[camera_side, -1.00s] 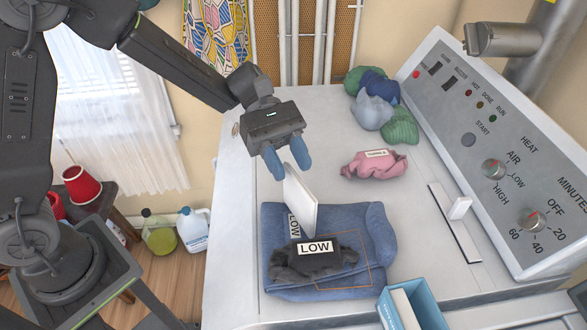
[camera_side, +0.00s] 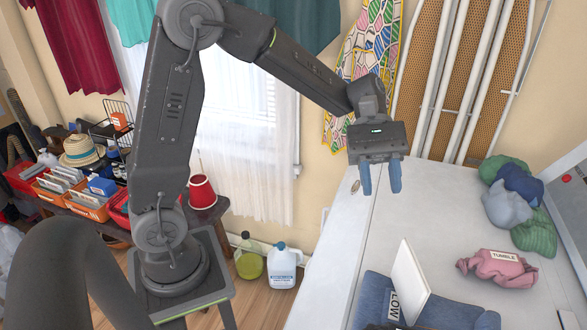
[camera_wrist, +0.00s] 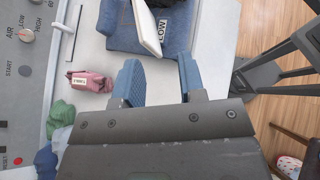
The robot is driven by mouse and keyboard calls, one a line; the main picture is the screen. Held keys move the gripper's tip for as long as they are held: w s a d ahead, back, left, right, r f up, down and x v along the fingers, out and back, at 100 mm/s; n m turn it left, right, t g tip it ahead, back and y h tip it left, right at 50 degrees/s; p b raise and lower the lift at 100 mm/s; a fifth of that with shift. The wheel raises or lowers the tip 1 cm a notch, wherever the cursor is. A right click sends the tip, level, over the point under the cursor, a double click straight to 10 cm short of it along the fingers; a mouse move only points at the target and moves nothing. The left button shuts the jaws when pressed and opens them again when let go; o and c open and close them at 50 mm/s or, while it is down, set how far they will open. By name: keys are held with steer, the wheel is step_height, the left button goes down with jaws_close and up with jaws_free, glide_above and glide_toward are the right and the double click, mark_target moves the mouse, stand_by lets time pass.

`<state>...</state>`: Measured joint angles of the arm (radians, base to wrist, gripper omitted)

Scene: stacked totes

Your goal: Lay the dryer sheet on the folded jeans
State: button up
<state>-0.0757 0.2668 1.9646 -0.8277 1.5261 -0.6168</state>
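The folded blue jeans (camera_side: 462,318) lie on the white dryer top, cut off by the lower edge of the side view. A thin white slab (camera_side: 408,280), which looks like the dryer sheet, stands tilted on them beside a LOW label (camera_side: 394,306).
A pink cloth (camera_side: 498,268) labelled TUMBLE lies right of the jeans. Several balled socks (camera_side: 508,205) lie at the back right. The control panel (camera_wrist: 22,60) borders the dryer top (camera_side: 415,215). The surface below my gripper is clear.

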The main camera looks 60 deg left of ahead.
steer(key=s+a+m+t+y, duration=0.4)
steer(key=s+m+t+y, duration=0.1)
steer(key=s, duration=0.2)
steer(key=s+a+r+m+t+y, duration=0.1)
steer(key=s+a+m+t+y, duration=0.3)
steer(key=s+m+t+y, duration=0.1)
steer(key=s+m, duration=0.1)
steer(key=s, duration=0.1)
steer(key=shift+s+a+r+m, duration=0.15)
steer(key=shift+s+a+m, duration=0.1)
steer(key=shift+s+m, duration=0.05)
stand_by(1.6)
